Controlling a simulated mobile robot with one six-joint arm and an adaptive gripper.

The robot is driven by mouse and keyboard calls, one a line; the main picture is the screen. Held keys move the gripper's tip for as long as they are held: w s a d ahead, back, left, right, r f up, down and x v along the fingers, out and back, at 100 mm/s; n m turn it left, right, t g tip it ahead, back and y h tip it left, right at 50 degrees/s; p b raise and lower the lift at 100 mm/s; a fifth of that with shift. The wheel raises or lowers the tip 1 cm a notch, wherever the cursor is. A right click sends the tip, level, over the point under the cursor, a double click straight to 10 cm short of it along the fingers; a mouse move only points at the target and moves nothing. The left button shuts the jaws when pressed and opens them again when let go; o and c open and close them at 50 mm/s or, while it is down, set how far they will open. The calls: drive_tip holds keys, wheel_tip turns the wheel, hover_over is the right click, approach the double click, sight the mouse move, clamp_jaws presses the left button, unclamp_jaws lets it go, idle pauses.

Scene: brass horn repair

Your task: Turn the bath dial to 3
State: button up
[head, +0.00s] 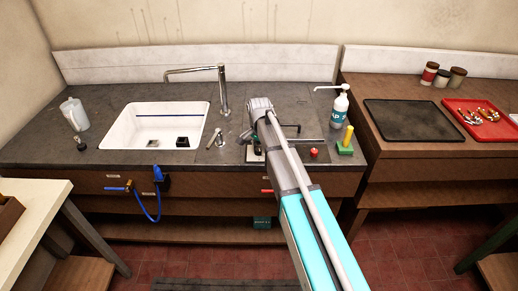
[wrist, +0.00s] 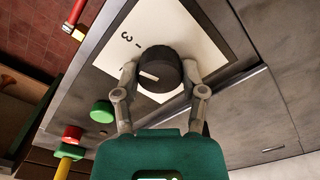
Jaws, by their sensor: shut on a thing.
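The bath dial (wrist: 158,70) is a round black knob with a white pointer line, on a white plate (wrist: 190,25) in the wrist view. The plate carries a printed 3 (wrist: 127,36) and a short tick beside it. The pointer line faces left in the picture, below the tick and apart from it. My gripper (wrist: 160,80) is shut on the dial, one finger on each side. In the head view my arm hides the dial and most of the gripper; a strip of the white plate (head: 254,153) shows beside it.
A red knob (head: 314,152) and a green block with a yellow post (head: 345,145) stand right of my arm. A pump bottle (head: 340,104) is behind them. A small lever or tap (head: 215,139) and the white sink (head: 120,136) are to the left.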

drive_tip(key=shift+m, duration=1.2)
drive_tip(key=o, duration=1.1)
drive_tip(key=shift+o, duration=0.2)
